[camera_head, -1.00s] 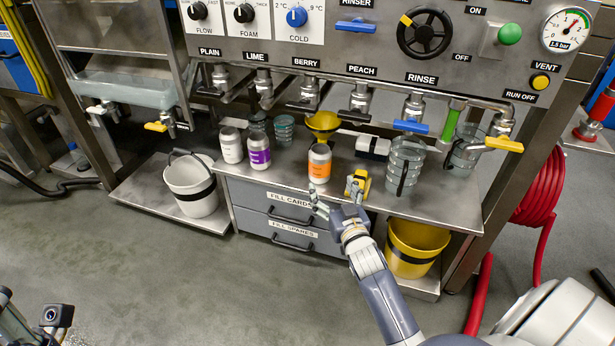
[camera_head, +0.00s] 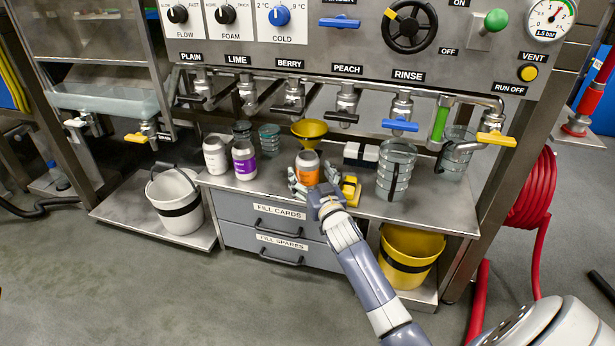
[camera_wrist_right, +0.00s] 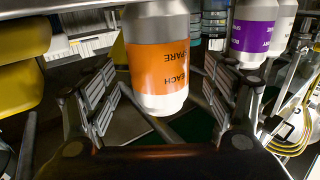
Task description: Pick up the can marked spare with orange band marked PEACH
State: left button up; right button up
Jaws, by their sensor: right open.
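The orange-banded can (camera_head: 307,168) stands upright on the steel shelf (camera_head: 384,206) near its front edge. In the right wrist view the same can (camera_wrist_right: 160,62) shows an orange band with "SPARE" and "EACH" legible, upside down. My right gripper (camera_head: 312,186) is open at the front of the can. In the wrist view its ribbed fingers (camera_wrist_right: 157,95) stand on either side of the can, with gaps left and right. My left gripper does not show in the head view now.
A purple-banded can (camera_head: 244,161) and a white can (camera_head: 215,155) stand left of the orange one. A yellow object (camera_head: 350,190) sits close right of the gripper. A yellow funnel (camera_head: 310,129) is behind. Clear ribbed containers (camera_head: 396,168) stand further right.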

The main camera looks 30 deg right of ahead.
jog(key=shift+b+x, duration=0.75)
jog(key=shift+x, duration=0.9)
jog(key=c, duration=0.9)
